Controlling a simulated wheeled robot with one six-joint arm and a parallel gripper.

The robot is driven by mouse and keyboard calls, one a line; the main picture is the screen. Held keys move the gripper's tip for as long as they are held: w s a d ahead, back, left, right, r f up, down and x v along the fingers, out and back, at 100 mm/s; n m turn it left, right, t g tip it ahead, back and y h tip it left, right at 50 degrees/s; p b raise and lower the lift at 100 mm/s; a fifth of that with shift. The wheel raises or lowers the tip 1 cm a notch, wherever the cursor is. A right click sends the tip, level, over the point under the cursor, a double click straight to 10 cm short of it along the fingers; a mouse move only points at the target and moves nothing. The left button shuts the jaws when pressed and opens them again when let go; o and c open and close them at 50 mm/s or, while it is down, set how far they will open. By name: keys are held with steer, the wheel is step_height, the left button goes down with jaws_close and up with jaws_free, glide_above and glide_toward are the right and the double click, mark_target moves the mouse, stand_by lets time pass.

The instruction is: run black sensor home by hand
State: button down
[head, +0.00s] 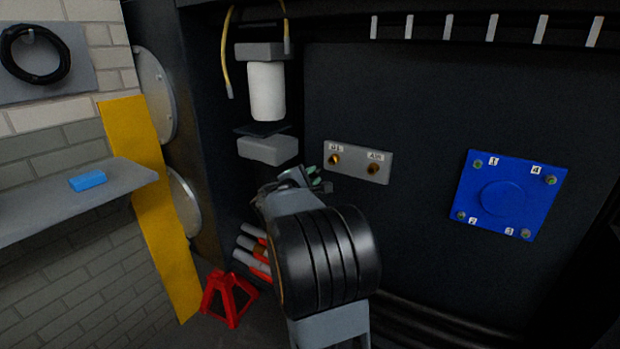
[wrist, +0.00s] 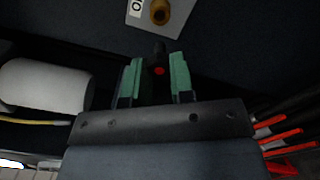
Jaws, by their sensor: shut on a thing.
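My gripper (head: 312,179) is in front of the dark chassis wall, a little left of and below the grey fitting plate (head: 376,170). In the wrist view its green fingers (wrist: 155,66) are shut on the black sensor (wrist: 158,50), a small dark piece with a red spot facing the camera. The sensor points toward the left brass port (head: 334,159), which also shows in the wrist view (wrist: 159,12). A dark gap shows between sensor and port in the wrist view. The right brass port (head: 373,168) carries an "AIR" label. In the head view the sensor is hard to make out.
A white filter cylinder (head: 266,91) and a grey block (head: 268,150) stand left of the ports. A blue cover plate (head: 507,195) is on the right. A red stand (head: 229,298) is low left. A shelf (head: 39,207) holds a blue block (head: 87,181).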

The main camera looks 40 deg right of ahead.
mark_target(331, 164)
steer(key=shift+b, duration=0.35)
steer(key=shift+b+x, duration=0.4)
steer(key=shift+x, duration=2.5)
steer(key=shift+b+x, duration=0.45)
steer(key=shift+x, duration=1)
steer(key=shift+b, duration=0.75)
steer(key=f+m+b, duration=0.1)
steer(key=b, duration=0.3)
steer(key=shift+m, duration=0.4)
steer(key=m+b, duration=0.2)
steer(key=r+m+b, duration=0.1)
steer(key=m+b, duration=0.1)
steer(key=shift+d+r, duration=0.1)
steer(key=shift+r, duration=0.05)
